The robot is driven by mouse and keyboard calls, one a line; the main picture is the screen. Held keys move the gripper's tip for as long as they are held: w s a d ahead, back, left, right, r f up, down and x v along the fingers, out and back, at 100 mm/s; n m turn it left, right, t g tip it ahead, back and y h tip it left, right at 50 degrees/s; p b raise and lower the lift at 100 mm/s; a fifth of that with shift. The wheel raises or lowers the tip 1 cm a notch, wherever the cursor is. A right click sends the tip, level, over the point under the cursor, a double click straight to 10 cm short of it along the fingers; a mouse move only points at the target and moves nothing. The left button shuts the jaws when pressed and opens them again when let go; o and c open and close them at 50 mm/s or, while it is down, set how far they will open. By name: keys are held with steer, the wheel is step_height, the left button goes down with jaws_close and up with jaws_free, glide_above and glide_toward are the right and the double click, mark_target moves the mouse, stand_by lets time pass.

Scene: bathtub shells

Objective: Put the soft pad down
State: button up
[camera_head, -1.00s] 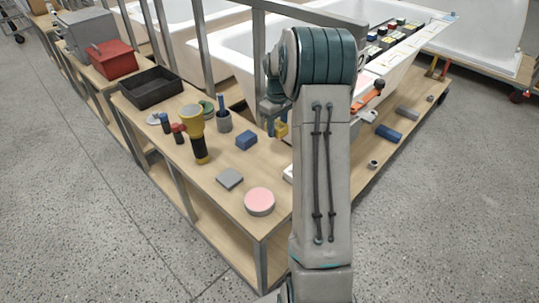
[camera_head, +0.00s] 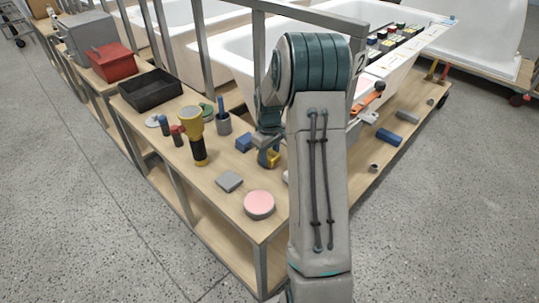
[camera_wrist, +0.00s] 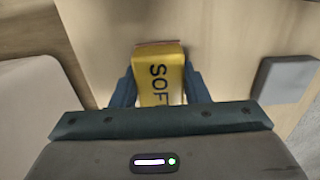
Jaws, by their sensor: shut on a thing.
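The soft pad is a yellow block (camera_wrist: 160,72) with dark letters reading "SOF", the rest hidden. In the wrist view it sits between the two dark blue fingers of my gripper (camera_wrist: 160,92), which is shut on it. In the head view my gripper (camera_head: 268,150) points down at the wooden bench top (camera_head: 215,205), with a bit of the yellow pad (camera_head: 273,158) showing at its tip. The pad is low over the bench; I cannot tell whether it touches the wood.
A blue block (camera_head: 243,142) is just left of my gripper. A grey square block (camera_head: 229,181) and a pink-topped round tin (camera_head: 259,204) lie nearer the front. A black tray (camera_head: 150,88) is farther back.

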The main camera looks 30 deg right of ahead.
mark_target(269, 153)
steer(key=shift+f, duration=0.2)
steer(key=o, duration=1)
step_height(269, 153, up, 12)
steer(key=p, duration=0.2)
steer(key=s+a+r+m+t, duration=0.1)
steer(key=s+a+r, duration=0.2)
steer(key=s+a, duration=0.25)
steer(key=s+a+r+m, duration=0.1)
steer(key=s+a+r, duration=0.25)
steer(key=s, duration=0.25)
steer(key=s+a+f+m, duration=0.1)
steer(key=s+a, duration=0.2)
steer(key=s, duration=0.4)
steer(key=s+a+m+t, duration=0.1)
steer(key=s+a, duration=0.2)
steer(key=s, duration=0.3)
steer(key=shift+s+a+f, duration=0.35)
steer(key=shift+s, duration=0.05)
